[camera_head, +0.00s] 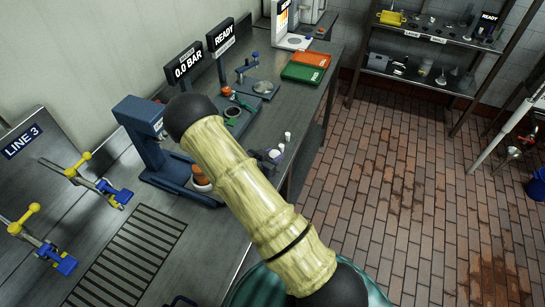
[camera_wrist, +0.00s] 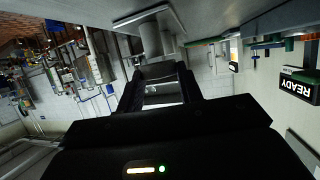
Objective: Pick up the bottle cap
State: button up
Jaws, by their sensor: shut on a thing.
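My gripper (camera_wrist: 160,78) shows in the wrist view, where the picture is upside down. Its two dark fingers are shut on a small grey piece at their tips, which looks like the bottle cap (camera_wrist: 159,70); shade hides its detail. Just beyond it is a grey cylinder (camera_wrist: 152,40), in line with the fingertips, reaching toward a flat plate. I cannot tell whether the cap touches this cylinder. In the head view my own arm hides the gripper and the cap.
A blue press stand (camera_head: 140,125) holds an orange-brown piece (camera_head: 200,178) left of my arm. Small white-topped bottles (camera_head: 287,138) stand on the bench right of it. Green (camera_head: 302,73) and orange (camera_head: 312,58) trays lie farther back. The brick floor (camera_head: 400,170) is largely clear.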

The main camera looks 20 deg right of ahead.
aim_at(272, 156)
notch_tip(272, 156, up, 10)
jog(key=b, duration=0.2)
jog(key=shift+f, duration=0.25)
jog(key=shift+w, duration=0.1)
dwell(0.4)
